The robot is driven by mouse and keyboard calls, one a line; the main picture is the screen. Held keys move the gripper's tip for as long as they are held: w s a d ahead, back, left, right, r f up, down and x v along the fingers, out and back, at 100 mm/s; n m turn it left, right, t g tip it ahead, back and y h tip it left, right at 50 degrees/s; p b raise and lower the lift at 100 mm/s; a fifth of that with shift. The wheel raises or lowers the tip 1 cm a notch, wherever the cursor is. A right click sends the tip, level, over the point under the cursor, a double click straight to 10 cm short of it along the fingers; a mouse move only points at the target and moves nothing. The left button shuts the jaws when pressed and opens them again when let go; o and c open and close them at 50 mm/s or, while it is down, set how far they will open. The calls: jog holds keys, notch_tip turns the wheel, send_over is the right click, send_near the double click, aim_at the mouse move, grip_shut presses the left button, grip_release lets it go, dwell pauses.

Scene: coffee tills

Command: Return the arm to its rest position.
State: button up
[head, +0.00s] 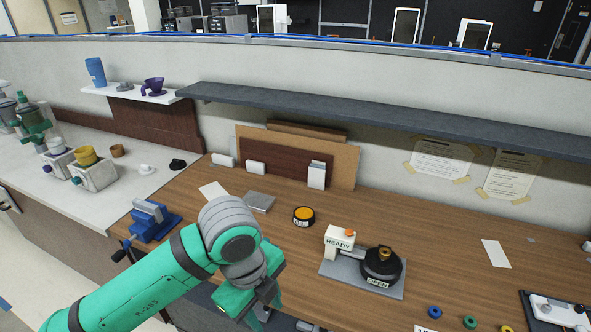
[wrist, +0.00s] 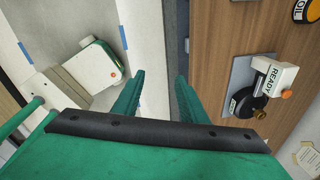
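My arm is green with grey joints and enters the head view from the lower left. My gripper (head: 262,312) is at the front edge of the wooden bench (head: 225,246), low in the head view. In the wrist view my gripper (wrist: 158,97) shows two green fingers spread apart, with nothing between them. Below them are the floor and the bench's front edge. The fingertips touch nothing that I can see.
On the bench stand a READY/OPEN device (head: 381,264) on a grey plate, an orange-topped tin (head: 303,216) and a blue vise (head: 150,219). A dark shelf (head: 390,115) runs above. Grinders (head: 92,170) stand on the white counter at left.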

jog(key=w+d+r+n+t+h, duration=0.3)
jog(key=w+d+h, duration=0.1)
jog(key=d, duration=0.4)
jog(key=w+d+r+n+t+h, duration=0.3)
jog(key=d+n+t+h, duration=0.1)
jog(key=d, duration=0.4)
jog(key=w+d+r+n+t+h, duration=0.3)
jog(key=w+d+h, duration=0.1)
jog(key=d, duration=0.3)
jog(key=s+a+f+n+t+y, duration=0.2)
jog(key=s+a+f+n+y, duration=0.15)
jog(key=f+n, duration=0.3)
jog(key=s+a+f+n+t+y, duration=0.25)
jog(key=f+n+y, duration=0.2)
jog(key=f, duration=0.35)
jog(key=s+a+f+n+t+y, duration=0.2)
jog(key=s+a+f+n+y, duration=0.15)
jog(key=f+n, duration=0.3)
jog(key=s+a+f, duration=0.2)
jog(key=s, duration=0.6)
jog(key=s+a+f+m+g+y, duration=0.1)
jog(key=s+a+f, duration=0.1)
jog(key=s, duration=0.7)
jog(key=s+a+f+m+g+y, duration=0.1)
jog(key=s+a+f, duration=0.2)
jog(key=s, duration=0.5)
jog(key=shift+s+a, duration=0.25)
jog(key=shift+s, duration=0.1)
